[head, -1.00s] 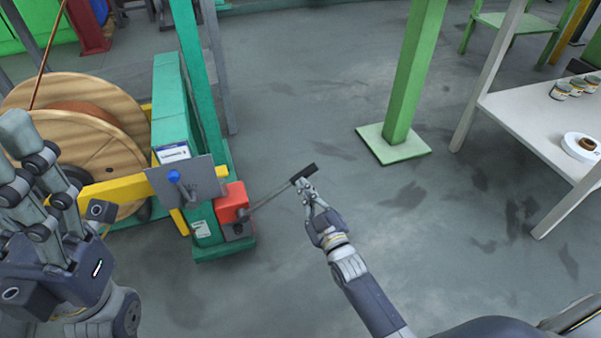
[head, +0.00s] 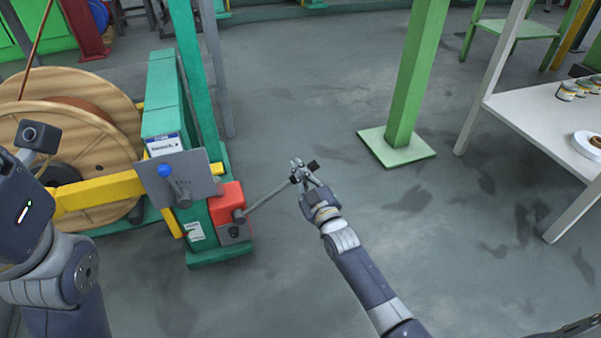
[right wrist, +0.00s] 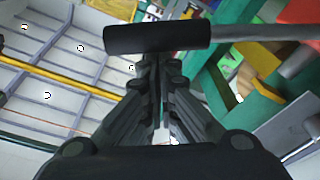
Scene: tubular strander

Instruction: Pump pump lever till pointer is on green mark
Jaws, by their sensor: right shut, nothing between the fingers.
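The pump lever (head: 266,200) is a grey rod that rises to the right from a red pump block (head: 229,196) low on the green machine frame. Its black crosswise grip (right wrist: 157,38) spans the upper part of the right wrist view. My right gripper (head: 297,166) overlaps that grip in the head view. Its fingers are shut and empty, with the tips (right wrist: 158,62) just below the grip in the wrist view; I cannot tell whether they touch it. My left arm is at the left edge, its fingers outside the picture. I can make out no pointer or green mark.
A grey plate (head: 203,170) with a blue knob (head: 165,170) stands left of the pump. A wooden cable reel (head: 110,120) is behind it. A green post (head: 411,85) and a white table (head: 530,122) are on the right. The floor between is clear.

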